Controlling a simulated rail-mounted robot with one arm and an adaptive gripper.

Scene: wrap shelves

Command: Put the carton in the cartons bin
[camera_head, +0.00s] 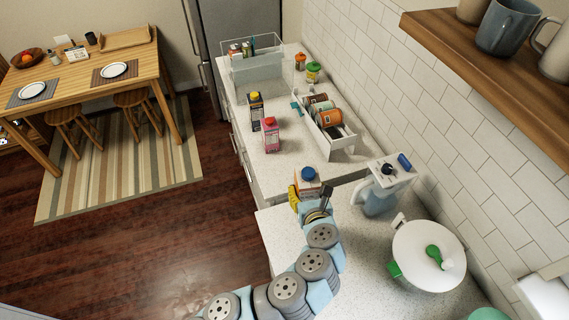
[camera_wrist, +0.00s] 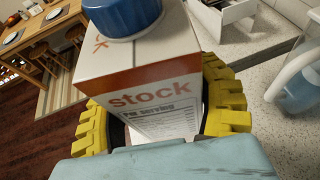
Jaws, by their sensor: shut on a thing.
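A white and orange stock carton (camera_head: 310,187) with a blue cap is between the yellow fingers of my gripper (camera_head: 306,203), above the near counter. In the wrist view the carton (camera_wrist: 145,72) fills the middle, and my gripper (camera_wrist: 162,118) is shut on its sides. A clear bin (camera_head: 257,70) with a few upright items stands at the far end of the counter. A white bin (camera_head: 345,141) holding several cans stands along the tiled wall. I cannot read a label on either bin.
A dark carton with a yellow cap (camera_head: 256,108) and a pink carton (camera_head: 270,136) stand on the far counter. Two small jars (camera_head: 313,73) stand near the wall. A blue-and-white pitcher (camera_head: 378,197) and a white round container (camera_head: 415,262) are right of my arm. A wooden shelf (camera_head: 490,70) overhangs at right.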

